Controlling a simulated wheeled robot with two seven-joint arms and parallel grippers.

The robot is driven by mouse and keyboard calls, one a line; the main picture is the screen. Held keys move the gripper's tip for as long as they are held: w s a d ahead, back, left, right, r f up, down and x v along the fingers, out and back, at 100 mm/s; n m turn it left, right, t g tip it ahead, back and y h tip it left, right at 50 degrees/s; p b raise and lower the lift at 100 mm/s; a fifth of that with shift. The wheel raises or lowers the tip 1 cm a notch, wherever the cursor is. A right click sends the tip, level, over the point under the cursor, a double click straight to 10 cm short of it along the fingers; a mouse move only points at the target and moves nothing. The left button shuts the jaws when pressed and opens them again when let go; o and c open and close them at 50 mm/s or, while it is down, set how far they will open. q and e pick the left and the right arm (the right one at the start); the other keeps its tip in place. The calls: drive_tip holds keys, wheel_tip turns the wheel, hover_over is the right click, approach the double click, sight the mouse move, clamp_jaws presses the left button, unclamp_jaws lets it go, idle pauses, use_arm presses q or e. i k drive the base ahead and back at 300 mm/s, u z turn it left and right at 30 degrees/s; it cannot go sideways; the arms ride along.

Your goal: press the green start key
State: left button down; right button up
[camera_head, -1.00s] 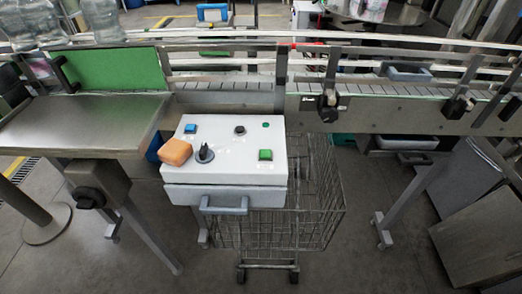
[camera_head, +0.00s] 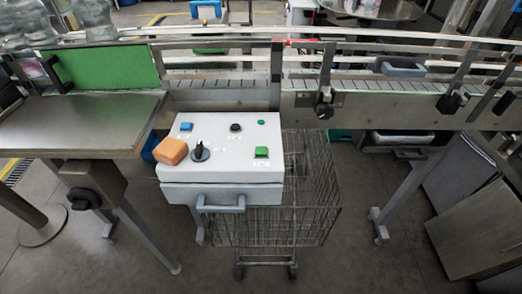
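A white control box (camera_head: 225,170) stands in the middle of the view with its sloped top facing me. A square green key (camera_head: 261,152) sits at the right of its top. A smaller round green button or lamp (camera_head: 261,122) is at the far right corner. A blue square key (camera_head: 186,126), a black round knob (camera_head: 236,128) and a black rotary switch (camera_head: 199,152) are also on the top. An orange block (camera_head: 171,151) lies at the left edge, left of the rotary switch, clear of the square green key. Neither of my grippers is in view.
A wire cart (camera_head: 315,190) stands beneath and right of the box. A conveyor with metal rails (camera_head: 400,112) runs across behind it. A metal table (camera_head: 75,125) is at the left. The space above the box top is clear.

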sight(260, 151)
drive_tip(key=k, duration=0.5)
drive_tip(key=z, duration=2.3)
drive_tip(key=i, duration=1.35)
drive_tip(key=u, duration=2.25)
